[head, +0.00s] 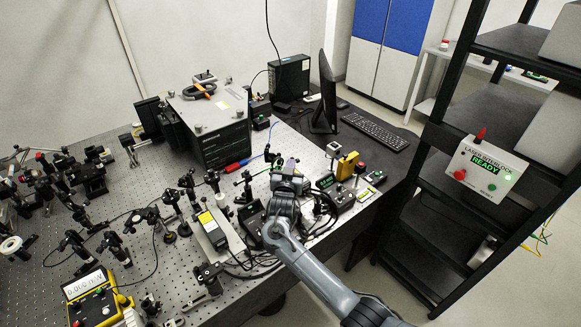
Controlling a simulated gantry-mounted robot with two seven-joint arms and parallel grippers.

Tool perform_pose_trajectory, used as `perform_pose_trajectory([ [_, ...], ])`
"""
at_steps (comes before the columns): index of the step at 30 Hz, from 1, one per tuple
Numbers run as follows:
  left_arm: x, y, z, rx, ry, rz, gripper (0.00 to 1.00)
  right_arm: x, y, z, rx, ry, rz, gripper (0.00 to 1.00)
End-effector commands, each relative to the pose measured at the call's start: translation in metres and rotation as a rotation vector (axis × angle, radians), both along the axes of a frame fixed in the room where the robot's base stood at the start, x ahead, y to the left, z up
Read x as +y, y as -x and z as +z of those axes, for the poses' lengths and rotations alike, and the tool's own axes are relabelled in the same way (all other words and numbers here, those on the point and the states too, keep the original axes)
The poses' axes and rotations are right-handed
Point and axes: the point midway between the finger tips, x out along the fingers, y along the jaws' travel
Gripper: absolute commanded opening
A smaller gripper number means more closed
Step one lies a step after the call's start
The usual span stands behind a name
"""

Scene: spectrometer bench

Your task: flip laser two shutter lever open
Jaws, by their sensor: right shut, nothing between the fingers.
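My right arm reaches in from the bottom right. My right gripper (289,166) is shut and empty, above the right part of the optical table, among small black devices. A large black box (222,142) with a light top stands further back. I cannot make out which unit is laser two, and its shutter lever is too small or hidden behind my gripper. My left gripper is not in view.
Optic mounts and posts crowd the left of the perforated table (130,190). A yellow power meter (90,290) reads about 0.000 mW. A yellow device (347,166), a monitor (326,95) and a keyboard (375,131) are at the right. An interlock box (485,168) on the black rack shows READY.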

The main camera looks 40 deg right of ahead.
Motion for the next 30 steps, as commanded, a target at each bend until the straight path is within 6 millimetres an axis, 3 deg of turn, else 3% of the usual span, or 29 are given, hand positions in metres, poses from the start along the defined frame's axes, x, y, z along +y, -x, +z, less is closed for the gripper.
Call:
perform_pose_trajectory([
  [20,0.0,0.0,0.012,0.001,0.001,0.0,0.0,-0.005,0.0,0.003,-0.002,-0.082,-0.001,0.0],
  [30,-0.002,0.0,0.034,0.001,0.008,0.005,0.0,-0.013,0.001,0.01,-0.006,-0.223,-0.002,0.0],
])
